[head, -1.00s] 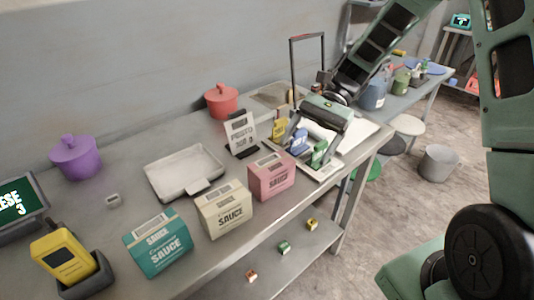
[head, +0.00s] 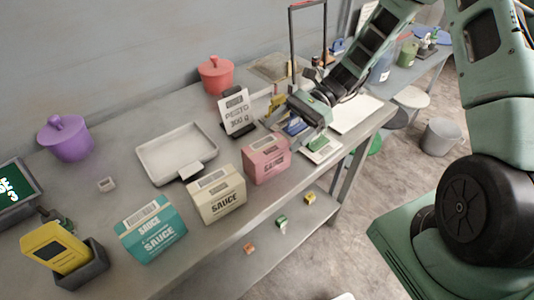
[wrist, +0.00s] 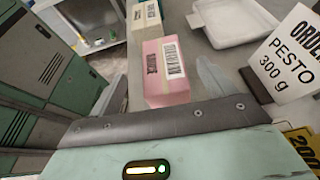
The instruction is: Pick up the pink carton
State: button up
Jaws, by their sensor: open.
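The pink carton (head: 267,160) stands upright on the grey counter, at the right end of a row of cartons. In the wrist view the pink carton (wrist: 166,72) lies just ahead of my gripper, with its barcoded top in sight. My gripper (head: 290,125) is open and empty, behind and slightly right of the carton in the head view. In the wrist view one pale finger of my gripper (wrist: 160,88) shows right of the carton. I cannot tell whether either finger touches the carton.
A cream carton (head: 216,194) and a teal carton (head: 151,230) stand left of the pink one. A white tray (head: 177,152) lies behind them. The PESTO sign (head: 237,112) stands close to my gripper. A red pot (head: 215,75) is farther back.

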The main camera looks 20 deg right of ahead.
aim_at(267, 146)
jog(key=shift+p+x, duration=1.05)
jog(key=shift+x, duration=2)
jog(key=shift+w+d+f, duration=0.1)
jog(key=shift+w+f, duration=0.05)
jog(key=c, duration=1.2)
jog(key=shift+c, duration=0.7)
